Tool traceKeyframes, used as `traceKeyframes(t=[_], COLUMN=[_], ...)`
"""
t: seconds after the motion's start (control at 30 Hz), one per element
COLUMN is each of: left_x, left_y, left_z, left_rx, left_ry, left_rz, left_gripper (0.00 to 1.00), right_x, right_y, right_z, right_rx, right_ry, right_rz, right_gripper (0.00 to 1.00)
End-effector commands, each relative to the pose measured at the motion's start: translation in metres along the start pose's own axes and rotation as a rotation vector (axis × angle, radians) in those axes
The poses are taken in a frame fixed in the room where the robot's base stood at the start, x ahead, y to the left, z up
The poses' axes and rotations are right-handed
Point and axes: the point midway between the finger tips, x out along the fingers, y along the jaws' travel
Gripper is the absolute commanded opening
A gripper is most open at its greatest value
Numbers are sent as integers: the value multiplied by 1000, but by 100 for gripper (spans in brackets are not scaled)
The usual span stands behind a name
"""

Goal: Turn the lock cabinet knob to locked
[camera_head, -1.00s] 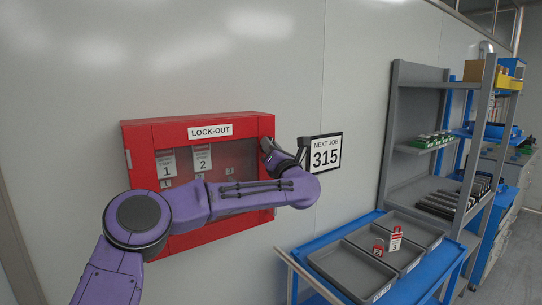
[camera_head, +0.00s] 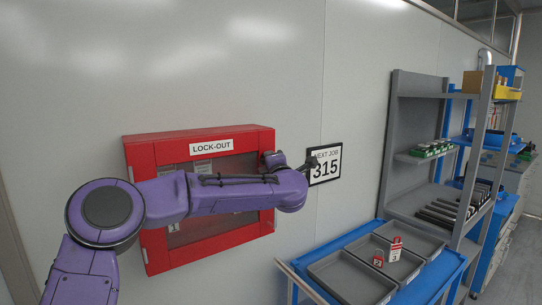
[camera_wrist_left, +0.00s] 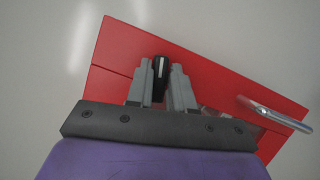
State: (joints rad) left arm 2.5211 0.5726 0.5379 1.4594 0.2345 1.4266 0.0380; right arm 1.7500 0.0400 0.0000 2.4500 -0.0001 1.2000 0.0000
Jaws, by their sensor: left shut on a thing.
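The red lock-out cabinet (camera_head: 141,158) hangs on the wall, its front partly hidden by my left arm. My left gripper (camera_head: 274,160) is at the cabinet's right edge in the head view, its fingertips mostly hidden by the arm. In the left wrist view my left gripper (camera_wrist_left: 162,88) has its grey fingers on either side of a black knob (camera_wrist_left: 159,66) with a white mark. It is shut on the knob, which sits against the cabinet's red face (camera_wrist_left: 120,52). My right gripper is in neither view.
A "NEXT JOB 315" sign (camera_head: 325,164) hangs right of the cabinet, close to my wrist. A blue bench (camera_head: 436,272) with grey trays holds red padlocks (camera_head: 396,248). Grey shelving (camera_head: 398,125) stands behind it. The wrist view shows a silver handle (camera_wrist_left: 265,109) on the cabinet.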

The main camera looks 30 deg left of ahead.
Motion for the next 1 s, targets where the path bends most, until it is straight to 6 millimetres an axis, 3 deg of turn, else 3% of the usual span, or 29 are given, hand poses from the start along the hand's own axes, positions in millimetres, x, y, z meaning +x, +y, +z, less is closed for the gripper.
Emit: traceKeyframes(t=[0.3, 0.83, 0.87, 0.9, 1.0], left_x=[0, 0, 0, 0, 0], left_y=[3, 2, 2, 2, 2], left_z=[1, 0, 0, 0, 0], left_rx=[104, 122, 122, 122, 122], left_ry=[0, 0, 0, 0, 0], left_rz=[-41, -47, -47, -48, -48], left_gripper=[0, 0, 28, 41, 43], right_x=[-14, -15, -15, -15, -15], right_y=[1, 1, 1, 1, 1], right_z=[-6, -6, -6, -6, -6], right_rx=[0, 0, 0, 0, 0], right_ry=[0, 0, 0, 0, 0], right_rz=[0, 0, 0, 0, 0], right_gripper=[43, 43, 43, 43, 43])
